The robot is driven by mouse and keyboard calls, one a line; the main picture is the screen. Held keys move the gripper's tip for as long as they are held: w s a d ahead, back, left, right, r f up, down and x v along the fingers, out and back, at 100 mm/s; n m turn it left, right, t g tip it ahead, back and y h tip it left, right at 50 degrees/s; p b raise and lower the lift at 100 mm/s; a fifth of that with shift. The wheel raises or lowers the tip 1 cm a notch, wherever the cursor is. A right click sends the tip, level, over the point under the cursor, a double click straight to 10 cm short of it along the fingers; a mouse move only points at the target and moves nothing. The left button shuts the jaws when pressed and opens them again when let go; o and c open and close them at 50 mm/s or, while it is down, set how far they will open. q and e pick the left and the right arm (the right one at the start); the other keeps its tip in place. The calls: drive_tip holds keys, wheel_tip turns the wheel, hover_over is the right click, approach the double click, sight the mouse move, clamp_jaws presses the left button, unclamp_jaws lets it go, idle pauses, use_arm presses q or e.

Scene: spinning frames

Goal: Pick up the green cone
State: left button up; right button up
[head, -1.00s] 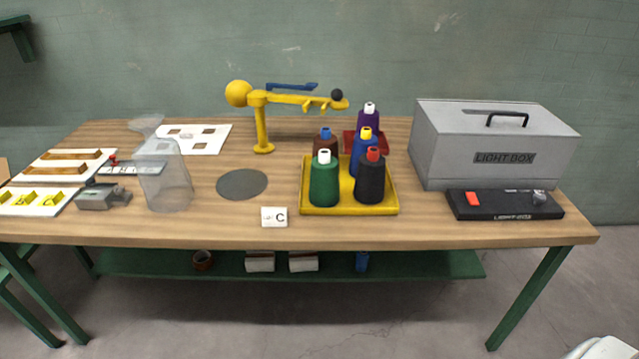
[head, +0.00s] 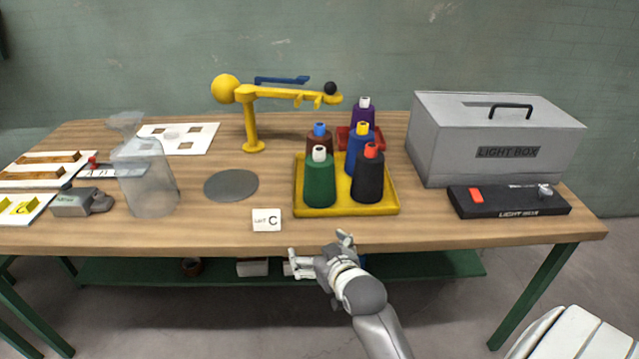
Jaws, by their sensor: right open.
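The green cone (head: 319,181) has a white top and stands upright at the front left of a yellow tray (head: 348,209) on the table. My right gripper (head: 318,248) is open and empty at the table's front edge, in front of and below the green cone and apart from it. My left gripper is not in view.
A black cone (head: 368,178), a blue cone (head: 358,150) and a brown cone (head: 319,138) stand close to the green one. A white card marked C (head: 267,220) lies left of the tray. A clear container (head: 150,183) and a light box (head: 495,145) stand farther out.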

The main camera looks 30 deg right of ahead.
sight(322, 172)
drive_tip(key=w+d+r+m+t+h, duration=0.1)
drive_tip(key=w+d+r, duration=0.2)
drive_tip(key=w+d+r+m+t+h, duration=0.1)
drive_tip(key=w+d+r, duration=0.2)
drive_tip(key=w, duration=0.1)
drive_tip(key=w+d+r+t+h, duration=0.1)
drive_tip(key=w+d+r+t, duration=0.1)
drive_tip(key=w+d+r, duration=0.1)
drive_tip(key=shift+w+r+m+h, duration=0.35)
drive_tip(key=shift+w+m+h, duration=0.05)
drive_tip(key=shift+w, duration=0.25)
drive_tip(key=shift+w+d, duration=0.25)
drive_tip(key=shift+w, duration=0.35)
drive_tip(key=shift+w+d+r, duration=0.1)
drive_tip(key=shift+w+d, duration=0.05)
drive_tip(key=shift+w, duration=0.15)
drive_tip(key=shift+p+x, duration=0.45)
drive_tip(key=shift+x, duration=1.85)
drive_tip(key=shift+d+r, duration=0.15)
drive_tip(key=shift+s, duration=0.1)
drive_tip(key=c, duration=2)
drive_tip(key=shift+r, duration=0.15)
drive_tip(key=shift+c, duration=0.3)
